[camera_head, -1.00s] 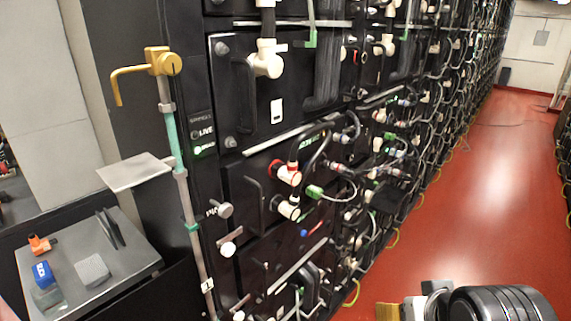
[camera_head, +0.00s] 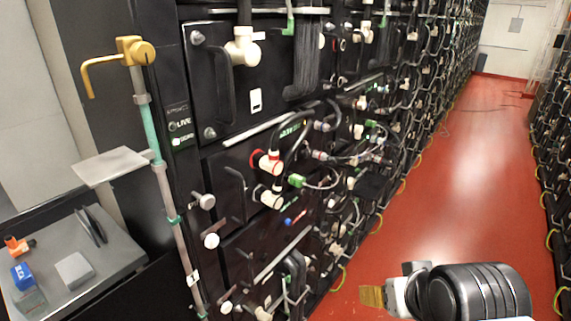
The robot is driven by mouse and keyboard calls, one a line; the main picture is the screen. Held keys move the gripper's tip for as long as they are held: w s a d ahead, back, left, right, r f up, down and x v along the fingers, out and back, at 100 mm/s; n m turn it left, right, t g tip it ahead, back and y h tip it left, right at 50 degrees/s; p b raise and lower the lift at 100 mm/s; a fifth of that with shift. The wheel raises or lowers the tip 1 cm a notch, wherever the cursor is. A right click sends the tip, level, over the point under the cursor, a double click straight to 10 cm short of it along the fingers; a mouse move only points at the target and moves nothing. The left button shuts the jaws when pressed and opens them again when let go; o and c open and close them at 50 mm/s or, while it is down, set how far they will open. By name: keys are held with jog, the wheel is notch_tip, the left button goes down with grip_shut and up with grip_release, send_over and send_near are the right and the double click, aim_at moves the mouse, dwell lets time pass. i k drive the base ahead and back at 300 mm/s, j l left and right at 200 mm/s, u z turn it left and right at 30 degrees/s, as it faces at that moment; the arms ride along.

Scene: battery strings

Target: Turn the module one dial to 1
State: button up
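The battery rack (camera_head: 225,160) is a long row of black modules with handles, cables and connectors. A grey round knob (camera_head: 205,201) and a white knob (camera_head: 211,240) stick out at its near left edge. I cannot read any marking on them, so I cannot tell which is the module one dial. My gripper (camera_head: 372,296) shows at the bottom right, over the red floor. Its yellowish tip points left toward the rack, well apart from it and from the knobs. It appears to touch nothing. Its fingers are seen side-on, so their opening is unclear.
A yellow valve lever (camera_head: 105,67) tops a vertical pipe (camera_head: 152,140) beside the rack's near end. A grey tray (camera_head: 80,255) at lower left holds a blue item, an orange item and a grey block. The red aisle floor (camera_head: 465,150) is clear, with another rack (camera_head: 560,150) at right.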

aim_at(308, 152)
jog(key=i+l+u, duration=0.1)
jog(key=u, duration=0.3)
jog(key=l+u, duration=0.2)
jog(key=u, duration=0.2)
jog(key=l+u, duration=0.15)
jog(key=u, duration=0.25)
jog(key=l+u, duration=0.2)
jog(key=u, duration=0.2)
jog(key=i+l, duration=0.05)
